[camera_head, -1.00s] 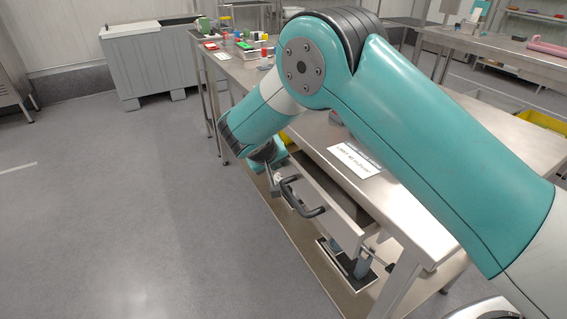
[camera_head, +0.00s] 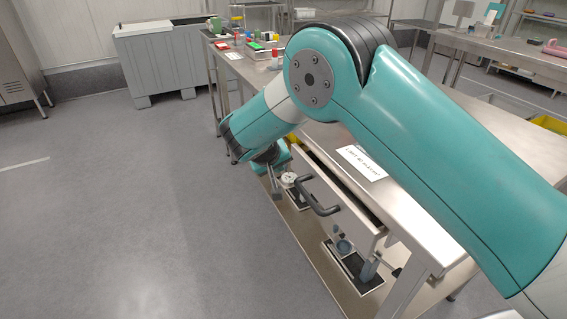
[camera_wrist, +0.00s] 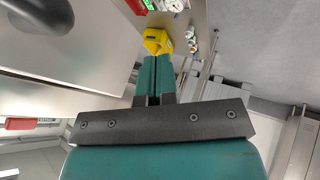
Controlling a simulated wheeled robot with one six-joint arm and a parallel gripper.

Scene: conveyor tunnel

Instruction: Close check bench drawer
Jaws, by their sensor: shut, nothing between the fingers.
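The check bench (camera_head: 440,235) is a steel table with a drawer under its top. The drawer front (camera_head: 352,222) is grey metal with a black bar handle (camera_head: 318,198). It stands slightly out, with a narrow dark gap between it and the bench edge. My gripper (camera_wrist: 154,68) is shut and empty in the wrist view. In the head view it is mostly hidden beyond the wrist, near the drawer's far end. The black handle (camera_wrist: 40,12) shows at the wrist view's top left, apart from the fingers. Contact with the drawer front cannot be told.
A lower shelf (camera_head: 308,238) under the drawer holds gauges and stands. A yellow object (camera_wrist: 157,41) shows beyond my fingertips. A white label (camera_head: 361,161) lies on the bench top. A grey bin (camera_head: 160,62) stands at the back left. The floor on the left is clear.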

